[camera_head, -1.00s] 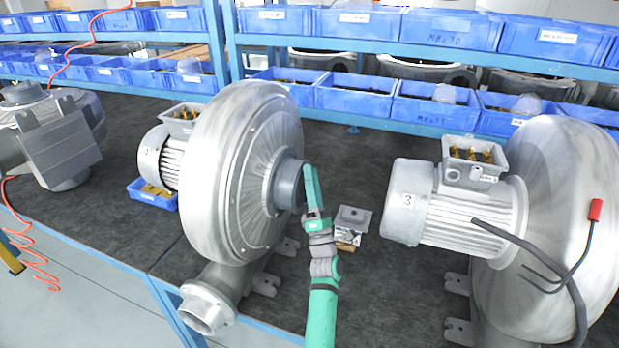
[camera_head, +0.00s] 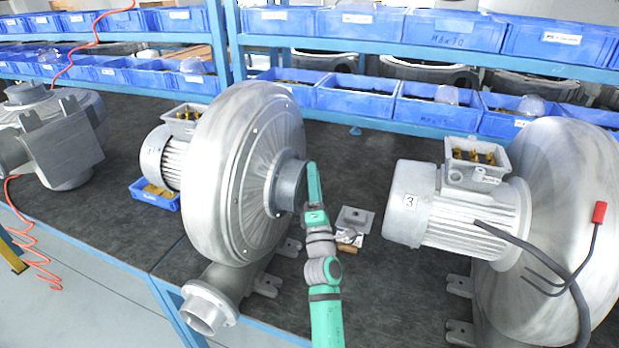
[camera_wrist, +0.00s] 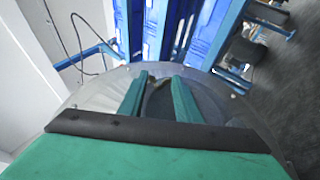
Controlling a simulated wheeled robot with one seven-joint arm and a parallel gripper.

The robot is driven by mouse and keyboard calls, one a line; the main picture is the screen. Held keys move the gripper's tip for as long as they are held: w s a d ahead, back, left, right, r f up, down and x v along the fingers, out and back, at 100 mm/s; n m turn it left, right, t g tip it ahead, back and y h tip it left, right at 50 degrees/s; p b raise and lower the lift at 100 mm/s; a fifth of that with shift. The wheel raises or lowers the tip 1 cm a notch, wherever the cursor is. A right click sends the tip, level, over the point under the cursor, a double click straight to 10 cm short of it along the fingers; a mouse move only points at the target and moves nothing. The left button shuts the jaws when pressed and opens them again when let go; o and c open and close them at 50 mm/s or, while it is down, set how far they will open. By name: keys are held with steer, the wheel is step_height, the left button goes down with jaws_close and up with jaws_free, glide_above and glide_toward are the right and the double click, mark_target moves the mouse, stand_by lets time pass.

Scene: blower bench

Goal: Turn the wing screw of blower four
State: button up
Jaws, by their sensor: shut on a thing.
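Blower four (camera_head: 225,185) is the grey blower in the middle of the head view, with a small label that seems to read 4 on its motor. Its round dark inlet collar (camera_head: 288,186) faces right. My green gripper (camera_head: 312,168) is at the right rim of this collar, fingers pointing up. In the wrist view my two fingers (camera_wrist: 158,77) reach over the grey blower face, with a narrow gap between them. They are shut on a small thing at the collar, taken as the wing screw.
Blower three (camera_head: 455,205) with a loose black cable stands at the right. A small grey plate (camera_head: 354,220) lies on the bench between the blowers. Another blower (camera_head: 60,145) is at the left. Blue bins (camera_head: 355,95) line the back.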

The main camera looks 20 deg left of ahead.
steer(key=shift+d+r+m+g+h, duration=0.3)
steer(key=shift+m+g+h, duration=0.2)
steer(key=shift+m+h, duration=0.25)
steer(key=shift+s+g, duration=0.1)
steer(key=shift+g, duration=0.2)
steer(key=shift+w+a+r+m+g+h, duration=0.15)
steer(key=shift+r+m+g+h, duration=0.6)
steer(key=shift+g, duration=1.8)
steer(key=shift+w+d+r+m+g+h, duration=0.1)
steer(key=shift+w+r+m+g+h, duration=0.6)
steer(key=shift+g, duration=1.8)
steer(key=shift+s+a+r+m+g+h, duration=0.1)
steer(key=shift+s+r+m+g+h, duration=0.25)
steer(key=shift+m+g, duration=1.55)
steer(key=shift+w+f+n+g, duration=0.1)
steer(key=shift+w+n+g, duration=0.05)
steer(key=shift+n+g, duration=0.6)
steer(key=shift+w, duration=0.15)
